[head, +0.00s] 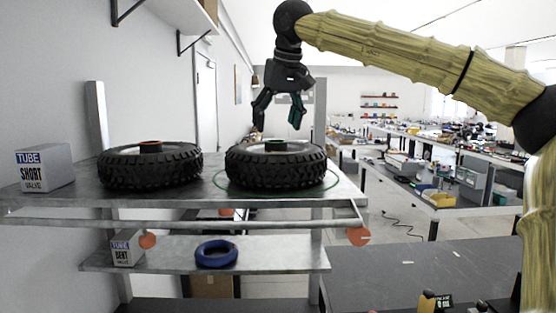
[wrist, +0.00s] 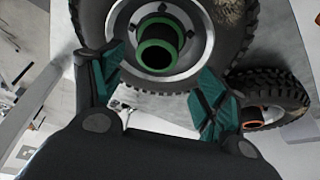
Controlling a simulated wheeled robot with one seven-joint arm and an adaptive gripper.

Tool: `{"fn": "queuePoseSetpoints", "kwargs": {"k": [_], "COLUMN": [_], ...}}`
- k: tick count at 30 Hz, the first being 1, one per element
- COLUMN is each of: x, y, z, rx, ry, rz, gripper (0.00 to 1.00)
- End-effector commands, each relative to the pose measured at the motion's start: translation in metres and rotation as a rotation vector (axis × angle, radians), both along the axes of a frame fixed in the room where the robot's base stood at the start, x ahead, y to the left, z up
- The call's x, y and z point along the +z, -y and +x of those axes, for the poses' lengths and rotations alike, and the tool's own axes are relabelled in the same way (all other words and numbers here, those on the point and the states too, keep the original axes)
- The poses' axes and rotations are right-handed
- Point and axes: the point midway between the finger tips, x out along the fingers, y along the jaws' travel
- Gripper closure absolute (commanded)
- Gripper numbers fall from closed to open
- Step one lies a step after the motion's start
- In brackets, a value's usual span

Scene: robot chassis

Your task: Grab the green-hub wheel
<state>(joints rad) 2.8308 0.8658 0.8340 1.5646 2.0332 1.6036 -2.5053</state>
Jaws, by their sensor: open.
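The green-hub wheel (head: 275,166) lies flat on the right part of the grey shelf top, inside a thin green ring mark. Its green-rimmed hub (wrist: 158,45) shows at the upper middle of the wrist view. My gripper (head: 278,125) is open and empty, pointing down above this wheel and apart from it in the head view. In the wrist view my fingers (wrist: 160,90) are spread below the hub. A second wheel with an orange hub (head: 150,166) lies flat to the left; it also shows at the right of the wrist view (wrist: 270,98).
A "TUBE SHORT VALVE" box (head: 45,168) stands at the shelf's left end. The lower shelf (head: 290,254) holds a "TUBE BENT VALVE" box (head: 126,248) and a blue ring (head: 216,254). A dark table (head: 430,272) is at the right. The wall is close on the left.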

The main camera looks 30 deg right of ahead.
Motion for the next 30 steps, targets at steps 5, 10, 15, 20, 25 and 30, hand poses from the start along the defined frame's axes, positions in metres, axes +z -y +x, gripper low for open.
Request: {"fn": "queuePoseSetpoints", "kwargs": {"k": [5,10,15,20,25,30], "x": [-0.014,-0.031,-0.052,-0.061,-0.063,-0.063], "y": [0.007,0.011,0.01,0.008,0.011,0.012], "z": [0.004,0.007,0.014,0.017,0.017,0.017], "rx": [-0.001,-0.001,-0.001,0.0,-0.001,-0.001], "ry": [-0.001,-0.002,-0.001,0.0,0.001,0.0], "rz": [0.005,0.005,0.004,0.003,0.006,0.006], "gripper": [0.26,0.26,0.26,0.26,0.26,0.46]}}
